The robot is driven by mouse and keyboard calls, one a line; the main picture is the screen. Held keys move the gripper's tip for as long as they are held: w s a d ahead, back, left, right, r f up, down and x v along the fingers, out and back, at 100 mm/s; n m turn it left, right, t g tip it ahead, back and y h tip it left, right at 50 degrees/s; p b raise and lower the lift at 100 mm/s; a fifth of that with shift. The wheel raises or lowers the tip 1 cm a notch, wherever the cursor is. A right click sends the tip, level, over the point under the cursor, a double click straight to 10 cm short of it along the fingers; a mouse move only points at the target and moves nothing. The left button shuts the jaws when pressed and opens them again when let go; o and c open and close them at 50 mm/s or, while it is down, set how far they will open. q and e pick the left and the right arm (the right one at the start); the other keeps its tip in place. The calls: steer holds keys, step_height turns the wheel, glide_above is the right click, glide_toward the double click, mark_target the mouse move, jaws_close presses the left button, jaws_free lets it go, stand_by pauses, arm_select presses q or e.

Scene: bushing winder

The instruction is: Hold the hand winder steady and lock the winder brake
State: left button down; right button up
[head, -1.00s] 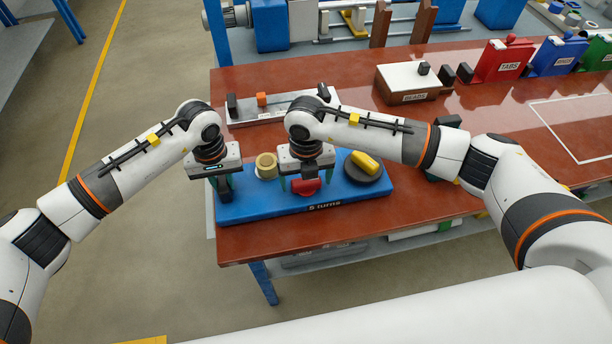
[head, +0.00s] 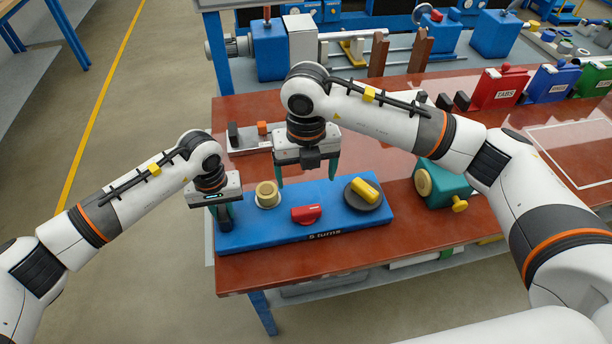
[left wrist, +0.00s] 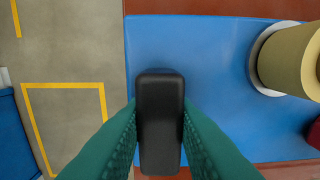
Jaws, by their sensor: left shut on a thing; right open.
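The hand winder is a blue base (head: 330,228) labelled "5 turns" at the table's front left. It carries a tan spool (head: 267,194), a red brake lever (head: 306,214) and a dark disc with a yellow handle (head: 366,191). My left gripper (head: 224,215) is at the base's left end. In the left wrist view its teal fingers are shut on an upright black grip (left wrist: 160,120) on the blue base. My right gripper (head: 307,172) is open and empty, raised above and behind the red lever, touching nothing.
A green machine with a yellow knob (head: 440,184) stands right of the base. A grey fixture strip (head: 250,138) lies behind it. The table front between is clear.

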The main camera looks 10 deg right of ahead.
arm_select(q)
steer(key=c, duration=1.1)
jaws_free()
